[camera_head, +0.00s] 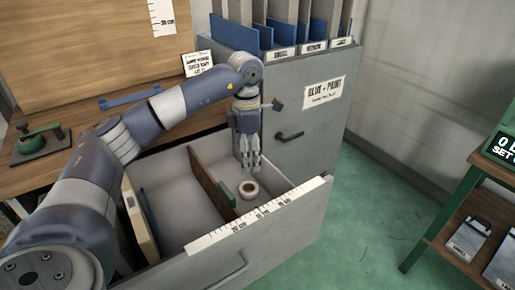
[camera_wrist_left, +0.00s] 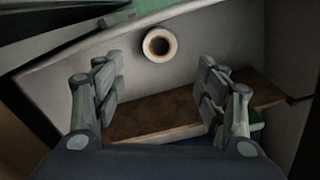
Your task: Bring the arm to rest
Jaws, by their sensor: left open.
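My left arm comes in from the left in the head view and bends down over an open drawer (camera_head: 170,190). My left gripper (camera_head: 250,166) points down into the drawer's right compartment, above a small round white roll or cup with a brown centre (camera_head: 248,188). In the left wrist view the gripper (camera_wrist_left: 160,95) is open, its fingers wide apart with nothing between them. The round piece (camera_wrist_left: 159,44) lies beyond the fingertips on the drawer floor, apart from them. My right gripper is in neither view.
A brown divider (camera_head: 208,180) with a green block splits the drawer. The drawer front (camera_head: 250,255) carries a white ruler strip. A grey cabinet (camera_head: 315,130) with a handle stands close right of the gripper. A wooden bench (camera_head: 100,125) is at left; green floor (camera_head: 370,220) is clear at right.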

